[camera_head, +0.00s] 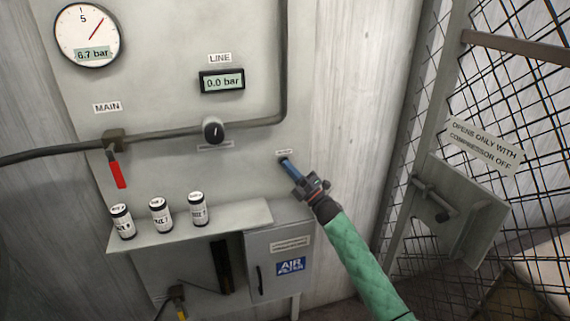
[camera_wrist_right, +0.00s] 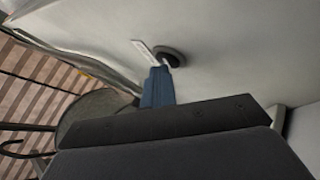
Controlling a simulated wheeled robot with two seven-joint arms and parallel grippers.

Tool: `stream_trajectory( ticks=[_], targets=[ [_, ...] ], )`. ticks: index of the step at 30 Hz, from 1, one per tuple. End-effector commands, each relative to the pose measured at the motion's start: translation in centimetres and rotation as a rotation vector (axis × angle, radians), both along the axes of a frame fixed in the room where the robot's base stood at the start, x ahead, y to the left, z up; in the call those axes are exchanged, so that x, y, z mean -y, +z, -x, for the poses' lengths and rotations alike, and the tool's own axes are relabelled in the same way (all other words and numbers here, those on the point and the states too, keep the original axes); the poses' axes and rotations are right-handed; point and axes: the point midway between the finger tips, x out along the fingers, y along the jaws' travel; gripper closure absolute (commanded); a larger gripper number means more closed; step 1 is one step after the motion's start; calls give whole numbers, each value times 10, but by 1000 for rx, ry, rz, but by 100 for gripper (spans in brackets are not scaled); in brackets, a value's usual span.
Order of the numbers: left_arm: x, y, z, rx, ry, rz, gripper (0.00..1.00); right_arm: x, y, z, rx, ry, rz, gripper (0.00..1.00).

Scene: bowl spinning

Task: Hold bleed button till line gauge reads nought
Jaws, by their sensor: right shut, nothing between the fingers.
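The line gauge (camera_head: 222,82) is a small black-framed display under a LINE label, and it reads 0.0 bar. The bleed button (camera_head: 283,159) is a small dark round knob on the grey panel, mostly covered by my right gripper (camera_head: 288,166) in the head view. My right gripper is shut, with blue fingers and nothing between them, its tips at the button. In the right wrist view the button (camera_wrist_right: 172,56) shows as a dark ring, with the fingertips (camera_wrist_right: 163,68) at its lower edge; I cannot tell how far it is pressed in. My left gripper is not in view.
A round gauge (camera_head: 88,36) reads 6.7 bar. A red-handled MAIN valve (camera_head: 117,168) and a black knob (camera_head: 213,130) sit on the pipe. Several small canisters stand on a shelf (camera_head: 240,219) above an AIR FILTER cabinet (camera_head: 280,288). A mesh gate (camera_head: 500,90) stands right.

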Motion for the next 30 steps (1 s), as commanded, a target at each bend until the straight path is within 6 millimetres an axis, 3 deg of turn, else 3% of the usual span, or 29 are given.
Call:
stream_trajectory(
  ticks=[30],
  targets=[
    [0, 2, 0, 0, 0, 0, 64, 6, 0, 18, 0, 0, 0, 100]
  ],
)
